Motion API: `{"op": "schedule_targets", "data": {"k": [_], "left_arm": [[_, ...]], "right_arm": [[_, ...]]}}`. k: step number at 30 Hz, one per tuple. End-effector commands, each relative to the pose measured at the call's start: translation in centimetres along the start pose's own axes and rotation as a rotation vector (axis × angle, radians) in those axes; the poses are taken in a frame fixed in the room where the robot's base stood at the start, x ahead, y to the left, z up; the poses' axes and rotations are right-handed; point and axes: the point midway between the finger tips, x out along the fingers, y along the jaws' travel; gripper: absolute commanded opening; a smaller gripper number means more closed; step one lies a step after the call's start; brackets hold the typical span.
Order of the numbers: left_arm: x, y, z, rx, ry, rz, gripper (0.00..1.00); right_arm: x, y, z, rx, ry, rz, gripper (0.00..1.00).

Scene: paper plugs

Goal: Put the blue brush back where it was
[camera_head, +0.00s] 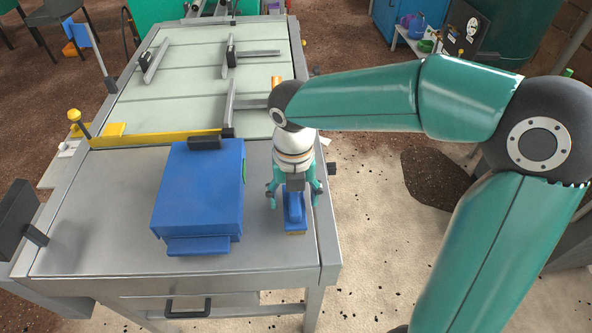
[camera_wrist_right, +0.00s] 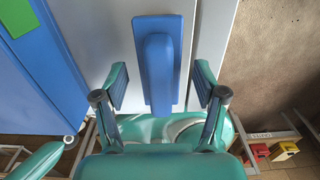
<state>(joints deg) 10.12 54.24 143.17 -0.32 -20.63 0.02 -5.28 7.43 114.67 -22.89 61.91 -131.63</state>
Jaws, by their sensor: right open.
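The blue brush (camera_head: 294,212) lies on the grey metal table top near its right edge, to the right of the large blue box. My right gripper (camera_head: 293,197) is above the brush with its fingers apart, one on each side of it. In the right wrist view the brush (camera_wrist_right: 158,65) shows its long blue handle between the two open fingers (camera_wrist_right: 160,90), with a gap on both sides. The fingers do not touch it there. My left gripper does not show in either view.
A large blue box (camera_head: 200,190) stands left of the brush. A yellow bar (camera_head: 160,138) crosses the table behind it. Pale green panels (camera_head: 180,85) with metal clamps lie further back. Bare metal table (camera_head: 100,220) is free at the left.

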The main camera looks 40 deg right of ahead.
Motion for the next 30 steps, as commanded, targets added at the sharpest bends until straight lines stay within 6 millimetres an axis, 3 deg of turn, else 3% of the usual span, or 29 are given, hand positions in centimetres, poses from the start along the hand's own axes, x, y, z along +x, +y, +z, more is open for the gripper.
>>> {"op": "schedule_targets", "data": {"k": [9,15,30], "left_arm": [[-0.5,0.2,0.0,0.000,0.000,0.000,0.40],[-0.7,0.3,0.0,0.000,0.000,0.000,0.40],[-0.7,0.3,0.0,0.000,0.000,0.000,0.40]], "right_arm": [[-6.6,0.1,0.0,0.001,-0.003,0.004,0.71],[-9.2,0.0,0.0,0.000,-0.001,0.002,0.71],[-9.8,-0.1,0.0,0.001,0.001,0.000,0.71]]}}
